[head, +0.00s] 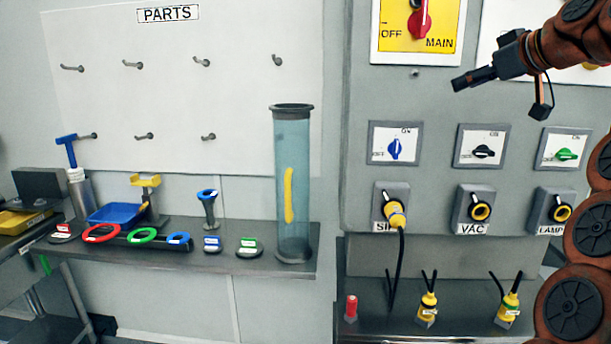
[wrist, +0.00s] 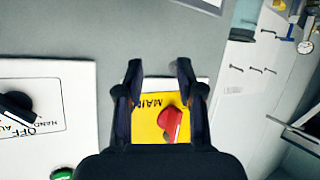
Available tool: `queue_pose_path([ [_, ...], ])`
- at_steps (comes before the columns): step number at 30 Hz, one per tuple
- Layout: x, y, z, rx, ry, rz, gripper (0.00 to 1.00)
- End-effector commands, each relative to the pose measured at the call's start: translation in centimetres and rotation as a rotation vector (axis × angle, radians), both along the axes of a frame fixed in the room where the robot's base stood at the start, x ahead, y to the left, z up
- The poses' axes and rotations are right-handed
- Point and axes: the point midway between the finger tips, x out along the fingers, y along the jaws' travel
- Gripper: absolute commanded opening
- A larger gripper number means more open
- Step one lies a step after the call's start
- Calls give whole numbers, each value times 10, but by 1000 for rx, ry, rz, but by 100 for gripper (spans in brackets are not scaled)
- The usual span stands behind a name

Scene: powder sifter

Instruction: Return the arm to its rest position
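My arm reaches in from the upper right of the head view. My gripper (head: 459,83) points left there, in front of the grey cabinet and a little below and right of the yellow MAIN switch panel (head: 391,35). In the wrist view my gripper (wrist: 159,65) has its two dark fingers spread with nothing held between them. The red MAIN knob (wrist: 170,124) shows beyond the gap between the fingers. It also shows in the head view (head: 420,24), tilted slightly. The gripper looks apart from the panel, but the exact distance is hard to tell.
The cabinet carries blue (head: 395,149), black (head: 483,152) and green (head: 567,154) switches above sockets. A yellow plug (head: 396,216) sits in the left socket. A shelf at left bears a tall clear cylinder (head: 291,220), a blue tray (head: 112,214) and coloured rings. Pegs stud the PARTS board (head: 230,110).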

Motion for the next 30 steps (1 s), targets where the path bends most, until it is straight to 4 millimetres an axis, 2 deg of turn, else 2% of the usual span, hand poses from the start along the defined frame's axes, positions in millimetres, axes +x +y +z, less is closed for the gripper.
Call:
queue_pose_path([
  [1, -3, 13, -4, 13, 34, 16, 38],
  [8, -16, 64, -40, 62, 201, 55, 38],
  [14, -37, 105, -78, 81, 349, 64, 38],
  [22, -83, 149, -139, 73, 556, 45, 38],
  [30, -143, 175, -204, 40, 750, -18, 38],
])
